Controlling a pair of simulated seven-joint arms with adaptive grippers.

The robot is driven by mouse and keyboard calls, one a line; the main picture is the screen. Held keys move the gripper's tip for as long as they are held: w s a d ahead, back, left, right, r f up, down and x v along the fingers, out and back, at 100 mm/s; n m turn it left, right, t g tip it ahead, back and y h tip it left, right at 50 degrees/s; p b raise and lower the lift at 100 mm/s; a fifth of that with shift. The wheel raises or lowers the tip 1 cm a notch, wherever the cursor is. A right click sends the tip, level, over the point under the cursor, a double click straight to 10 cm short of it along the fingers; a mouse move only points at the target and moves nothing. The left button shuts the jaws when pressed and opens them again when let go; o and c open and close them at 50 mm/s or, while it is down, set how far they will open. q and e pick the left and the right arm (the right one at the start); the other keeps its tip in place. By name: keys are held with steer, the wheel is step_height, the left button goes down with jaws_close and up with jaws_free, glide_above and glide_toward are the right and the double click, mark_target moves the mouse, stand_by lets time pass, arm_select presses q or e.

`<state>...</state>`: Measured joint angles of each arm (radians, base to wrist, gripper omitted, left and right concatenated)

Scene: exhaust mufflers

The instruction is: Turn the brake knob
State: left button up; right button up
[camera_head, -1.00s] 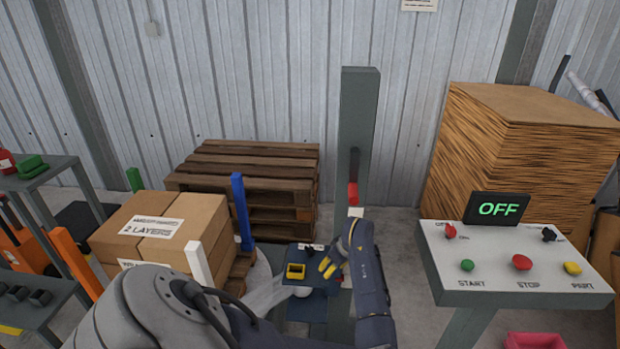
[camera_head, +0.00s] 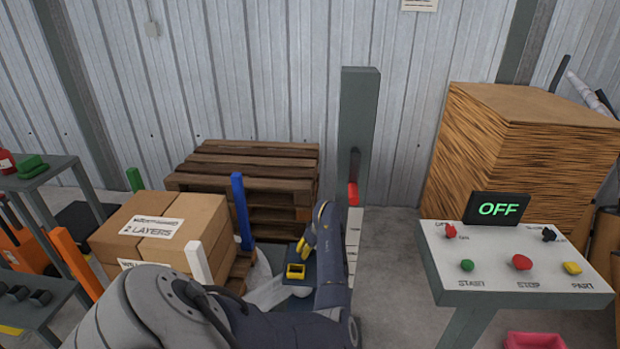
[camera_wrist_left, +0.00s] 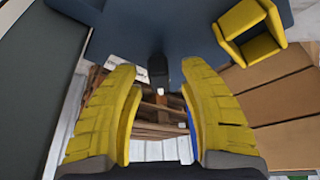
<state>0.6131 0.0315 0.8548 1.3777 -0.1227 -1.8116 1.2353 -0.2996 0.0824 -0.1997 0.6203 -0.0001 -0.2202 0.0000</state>
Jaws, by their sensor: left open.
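A small dark blue machine head stands in front of the grey post; its blue body (camera_wrist_left: 165,25) fills the top of the left wrist view. A black knob with a pale tip (camera_wrist_left: 158,72) sticks out of it beside a partly hidden white label (camera_wrist_left: 122,62); I cannot read whether this is the brake knob. My left gripper (camera_head: 303,246) is by the machine head, and its yellow fingers (camera_wrist_left: 158,85) are open, spread on both sides of the knob, with nothing held. In the head view the gripper and arm hide the knob. My right gripper is not in view.
A yellow square fitting (camera_head: 295,271) sits on the machine, close to the gripper. The grey post (camera_head: 358,110) carries a red-ended lever (camera_head: 352,194). A control panel (camera_head: 520,290) showing OFF stands right. Stacked cartons (camera_head: 160,225) and a blue stake (camera_head: 241,210) stand left.

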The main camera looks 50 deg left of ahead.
arm_select(q)
steer(key=shift+f, duration=0.15)
jaws_close()
stand_by(0.4)
